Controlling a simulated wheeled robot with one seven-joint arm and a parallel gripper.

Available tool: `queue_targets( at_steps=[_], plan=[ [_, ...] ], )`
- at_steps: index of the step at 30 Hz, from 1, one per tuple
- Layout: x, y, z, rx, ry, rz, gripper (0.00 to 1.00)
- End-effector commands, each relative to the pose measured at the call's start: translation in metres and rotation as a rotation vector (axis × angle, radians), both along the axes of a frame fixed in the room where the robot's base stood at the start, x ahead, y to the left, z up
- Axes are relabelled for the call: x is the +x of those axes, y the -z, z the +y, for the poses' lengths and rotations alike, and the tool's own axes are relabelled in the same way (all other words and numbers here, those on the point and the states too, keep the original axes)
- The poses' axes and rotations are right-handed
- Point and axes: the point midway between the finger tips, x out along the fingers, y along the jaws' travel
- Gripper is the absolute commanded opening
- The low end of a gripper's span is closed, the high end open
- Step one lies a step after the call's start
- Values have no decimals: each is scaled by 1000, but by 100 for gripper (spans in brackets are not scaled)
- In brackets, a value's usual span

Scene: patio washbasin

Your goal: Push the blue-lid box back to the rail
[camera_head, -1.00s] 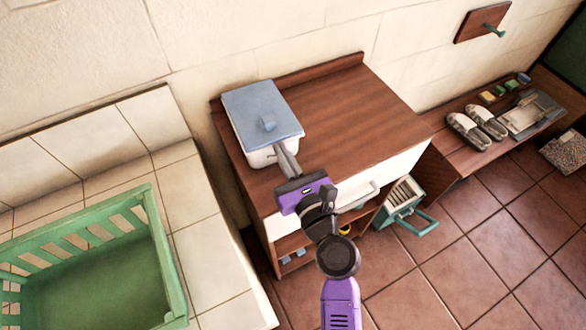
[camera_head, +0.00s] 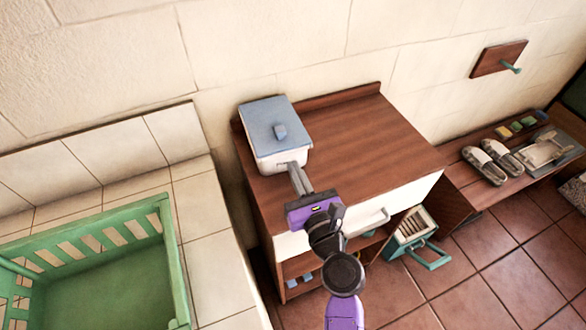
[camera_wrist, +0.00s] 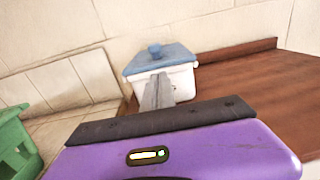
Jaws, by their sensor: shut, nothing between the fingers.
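The box (camera_head: 285,162) is white with a blue lid (camera_head: 262,121) and a blue knob on top. It stands upright at the back left of the brown cabinet top (camera_head: 365,145). The rail (camera_head: 345,97) is a raised brown strip along the cabinet's back edge; the box hides its left part, so I cannot tell whether they touch. My gripper (camera_head: 293,168) is shut and empty, its fingertips at the front face of the box. In the wrist view, the fingers (camera_wrist: 158,82) point at the box (camera_wrist: 183,80), and the rail (camera_wrist: 240,49) shows to its right.
A green slatted crate (camera_head: 165,255) stands on the tiled ledge at left. The cabinet top right of the box is clear. A small teal-framed crate (camera_head: 430,255) is below the cabinet's front. Slippers (camera_head: 485,165) lie on a low bench at right.

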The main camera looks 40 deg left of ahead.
Motion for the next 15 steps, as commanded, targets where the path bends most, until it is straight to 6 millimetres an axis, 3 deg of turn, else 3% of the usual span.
queue_targets(
  at_steps=[15],
  plan=[
    [-29, 2, -67, -1, 1, 0, 0]
  ],
)
